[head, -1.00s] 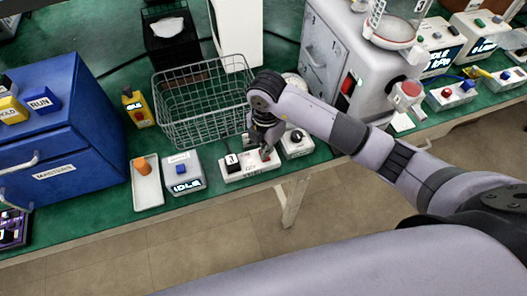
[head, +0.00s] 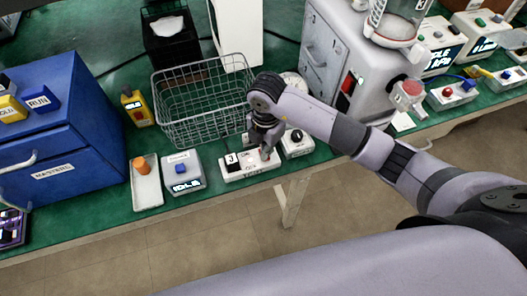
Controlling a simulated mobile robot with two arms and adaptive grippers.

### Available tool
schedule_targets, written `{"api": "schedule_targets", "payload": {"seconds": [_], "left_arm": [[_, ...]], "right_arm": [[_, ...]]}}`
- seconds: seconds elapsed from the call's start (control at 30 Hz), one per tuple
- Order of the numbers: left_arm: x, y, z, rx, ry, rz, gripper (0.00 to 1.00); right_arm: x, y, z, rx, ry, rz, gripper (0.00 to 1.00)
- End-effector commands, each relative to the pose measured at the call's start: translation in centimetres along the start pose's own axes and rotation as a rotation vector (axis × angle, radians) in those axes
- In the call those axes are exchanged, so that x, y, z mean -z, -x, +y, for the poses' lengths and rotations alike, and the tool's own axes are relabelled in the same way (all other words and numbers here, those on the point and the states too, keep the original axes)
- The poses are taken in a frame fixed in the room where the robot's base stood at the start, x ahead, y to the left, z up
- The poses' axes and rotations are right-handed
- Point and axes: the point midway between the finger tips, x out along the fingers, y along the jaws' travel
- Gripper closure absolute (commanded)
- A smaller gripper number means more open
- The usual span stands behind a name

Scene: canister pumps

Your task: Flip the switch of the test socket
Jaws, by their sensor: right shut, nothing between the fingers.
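The test socket (head: 247,170) is a low white block near the front edge of the green bench. A black part with a white mark (head: 231,161) stands on its left end. Small red lettering shows on its middle. My right gripper (head: 266,151) points down at the right end of the block, shut and empty. Its fingertips are at or just above the top there; I cannot tell whether they touch. The switch is not clearly visible, as the fingers cover that end. My left gripper is not in view.
A wire basket (head: 203,100) stands just behind. A white box with a black knob (head: 297,143) is close on the right. A grey box with a blue button (head: 184,173) and a white tray with an orange piece (head: 147,195) are on the left.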

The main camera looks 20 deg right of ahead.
Motion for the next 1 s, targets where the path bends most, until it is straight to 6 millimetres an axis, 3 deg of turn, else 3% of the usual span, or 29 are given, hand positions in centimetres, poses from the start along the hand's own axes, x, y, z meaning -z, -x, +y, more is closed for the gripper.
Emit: {"api": "schedule_targets", "payload": {"seconds": [1.0], "left_arm": [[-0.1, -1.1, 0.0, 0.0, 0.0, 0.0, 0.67]], "right_arm": [[0.0, -1.6, 0.0, 0.001, 0.0, 0.0, 1.0]]}}
